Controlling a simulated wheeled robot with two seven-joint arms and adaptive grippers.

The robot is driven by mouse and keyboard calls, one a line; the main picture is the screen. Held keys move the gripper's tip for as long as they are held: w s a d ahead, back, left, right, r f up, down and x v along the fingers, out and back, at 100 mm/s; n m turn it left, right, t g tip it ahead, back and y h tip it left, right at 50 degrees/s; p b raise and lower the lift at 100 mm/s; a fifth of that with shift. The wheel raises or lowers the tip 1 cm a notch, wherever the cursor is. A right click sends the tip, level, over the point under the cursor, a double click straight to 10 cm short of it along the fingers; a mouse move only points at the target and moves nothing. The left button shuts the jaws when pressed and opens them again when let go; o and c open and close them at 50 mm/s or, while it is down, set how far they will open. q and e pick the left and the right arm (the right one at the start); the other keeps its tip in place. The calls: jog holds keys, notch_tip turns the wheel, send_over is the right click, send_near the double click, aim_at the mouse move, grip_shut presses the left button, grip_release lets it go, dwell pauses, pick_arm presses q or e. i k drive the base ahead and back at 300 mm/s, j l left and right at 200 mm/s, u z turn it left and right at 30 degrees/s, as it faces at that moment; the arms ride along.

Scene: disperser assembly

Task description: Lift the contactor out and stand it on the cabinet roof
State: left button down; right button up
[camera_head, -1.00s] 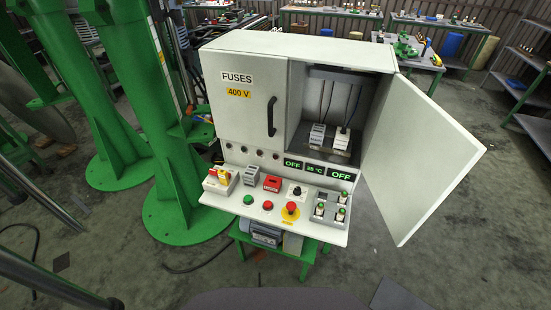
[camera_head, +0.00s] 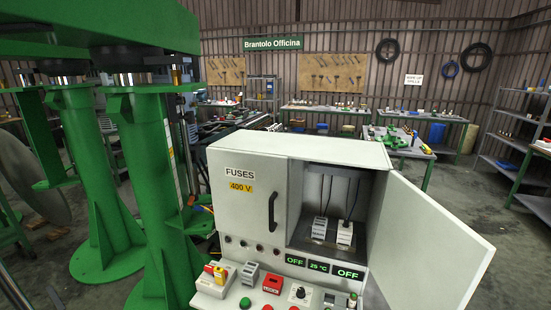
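The control cabinet (camera_head: 215,180) stands at the centre, with its flat cream roof (camera_head: 310,148) bare. Its right compartment is open, and the open door (camera_head: 435,245) swings out to the right. Inside, two pale block-shaped devices stand side by side low in the compartment: a left one (camera_head: 320,228) and a right one (camera_head: 344,233). Dark cables run above them. I cannot tell which is the contactor. A similar grey block (camera_head: 249,273) sits on the front ledge. Neither of my grippers is in view.
The left door marked FUSES (camera_head: 240,215) is shut. The ledge carries a red lockout block (camera_head: 272,283), a box with red and yellow switches (camera_head: 215,277) and knobs. A green machine column (camera_head: 150,180) stands close on the left. Workbenches (camera_head: 325,108) line the back.

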aim_at(319, 227)
jog(key=i+l+u, duration=0.15)
jog(key=l+u, duration=0.2)
jog(key=l, duration=0.8)
jog(key=l+u, duration=0.35)
jog(key=l, duration=0.75)
jog(key=k+l+u, duration=0.15)
jog(key=k+l, duration=0.15)
jog(key=i+j+z, duration=0.1)
jog(key=j+z, duration=0.15)
jog(key=j, duration=0.15)
jog(key=j+z, duration=0.2)
jog(key=j, duration=0.2)
jog(key=i, duration=0.05)
